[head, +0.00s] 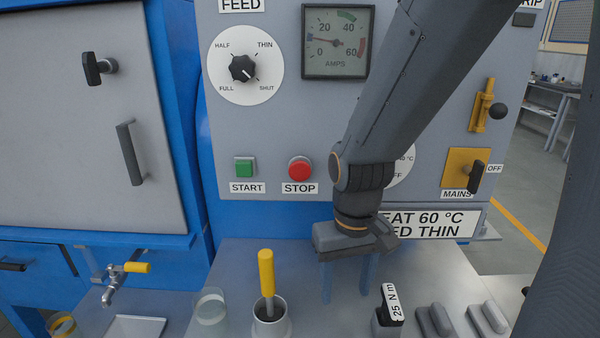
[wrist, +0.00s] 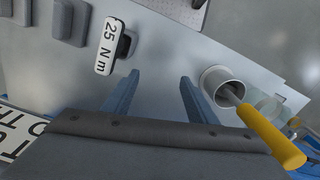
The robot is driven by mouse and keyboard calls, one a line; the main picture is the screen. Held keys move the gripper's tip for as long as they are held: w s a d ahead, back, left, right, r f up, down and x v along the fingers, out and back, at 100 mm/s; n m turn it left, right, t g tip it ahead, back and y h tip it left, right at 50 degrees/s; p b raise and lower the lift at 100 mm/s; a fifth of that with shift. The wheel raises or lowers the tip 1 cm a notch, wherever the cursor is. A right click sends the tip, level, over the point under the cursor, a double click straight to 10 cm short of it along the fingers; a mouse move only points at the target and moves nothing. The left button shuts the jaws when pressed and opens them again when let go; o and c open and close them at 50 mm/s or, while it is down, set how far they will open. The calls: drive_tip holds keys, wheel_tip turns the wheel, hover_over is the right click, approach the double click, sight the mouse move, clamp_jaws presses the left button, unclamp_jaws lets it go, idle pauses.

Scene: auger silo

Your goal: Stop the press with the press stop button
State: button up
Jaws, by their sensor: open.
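The press stop button (head: 300,169) is a round red button on the grey panel, above a STOP label. The green START button (head: 245,167) is to its left. My gripper (head: 347,298) points down over the metal bench, below and right of the stop button and apart from it. In the wrist view its two blue fingers (wrist: 158,88) are spread with nothing between them. The ammeter (head: 337,42) above has its needle at the low end of the scale, near 20.
A cup with a yellow-handled tool (head: 266,272) stands left of my gripper. A 25 N m tool (head: 390,305) and grey blocks (head: 435,320) are to the right. The feed knob (head: 243,68) and mains switch (head: 477,177) are on the panel. My arm hides part of a dial.

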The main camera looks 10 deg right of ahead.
drive_tip(key=shift+r, duration=0.15)
drive_tip(key=c, duration=0.5)
wheel_tip(320, 180, up, 3)
drive_tip(key=p, duration=0.3)
drive_tip(key=shift+f, duration=0.2)
drive_tip(key=c, duration=0.8)
wheel_tip(320, 180, up, 13)
drive_tip(key=t+p, duration=0.2)
drive_tip(key=p, duration=1.1)
clamp_jaws()
drive_tip(key=shift+r+p, duration=0.5)
drive_tip(key=shift+r, duration=0.1)
drive_tip(key=shift+d, duration=0.1)
